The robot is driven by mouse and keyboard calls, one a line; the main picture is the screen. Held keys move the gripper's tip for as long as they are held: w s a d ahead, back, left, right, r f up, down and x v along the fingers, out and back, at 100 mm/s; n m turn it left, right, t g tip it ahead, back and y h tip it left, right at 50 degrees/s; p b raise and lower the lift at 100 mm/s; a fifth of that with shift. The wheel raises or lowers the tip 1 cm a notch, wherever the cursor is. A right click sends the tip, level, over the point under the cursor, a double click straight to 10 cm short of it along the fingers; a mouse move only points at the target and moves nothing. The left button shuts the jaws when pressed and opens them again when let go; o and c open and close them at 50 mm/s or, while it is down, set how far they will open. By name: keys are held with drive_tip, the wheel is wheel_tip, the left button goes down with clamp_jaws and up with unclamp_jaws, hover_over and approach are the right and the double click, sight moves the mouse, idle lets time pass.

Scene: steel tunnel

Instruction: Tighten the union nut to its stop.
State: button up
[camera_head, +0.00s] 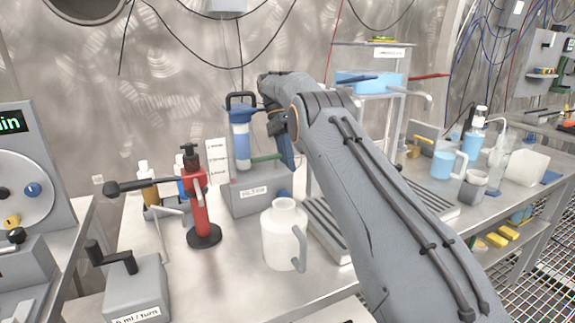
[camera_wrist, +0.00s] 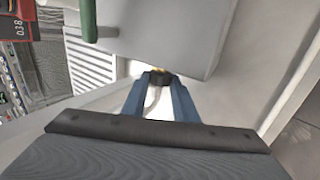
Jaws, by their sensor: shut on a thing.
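In the wrist view, the two blue fingers of my gripper (camera_wrist: 160,84) close around a small brass-yellow piece, the union nut (camera_wrist: 160,71). Only a sliver of it shows between the fingertips, at the edge of a grey block (camera_wrist: 170,40). In the head view, my gripper (camera_head: 287,160) points down just right of a blue and white cylinder (camera_head: 241,135) with a black handle. The cylinder stands on a labelled grey box (camera_head: 245,205). The nut is hidden there behind my gripper and arm. I cannot see how far it is threaded.
A green lever (camera_head: 264,158) sticks out beside my gripper; it also shows in the wrist view (camera_wrist: 89,20). A white jug (camera_head: 283,240) and a red hand pump (camera_head: 195,185) stand in front. A ribbed tray (camera_head: 328,232) lies to the right. Cables hang behind.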

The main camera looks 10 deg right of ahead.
drive_tip(key=o, duration=1.1)
drive_tip(key=shift+c, duration=0.2)
drive_tip(key=p, duration=0.2)
drive_tip(key=shift+s+r+p, duration=0.1)
drive_tip(key=shift+r+p, duration=0.15)
drive_tip(key=shift+p, duration=0.05)
drive_tip(key=t+p, duration=0.1)
drive_tip(key=p, duration=0.3)
drive_tip(key=shift+s+r+t+p, duration=0.1)
drive_tip(key=shift+s+t+p, duration=0.05)
drive_tip(key=shift+t+p, duration=0.15)
drive_tip(key=t+p, duration=0.2)
drive_tip(key=p, duration=0.4)
drive_tip(key=t+y+p, duration=0.1)
drive_tip(key=t+p, duration=0.1)
drive_tip(key=p, duration=0.4)
drive_tip(key=shift+s+d, duration=0.15)
drive_tip(key=shift+s, duration=0.25)
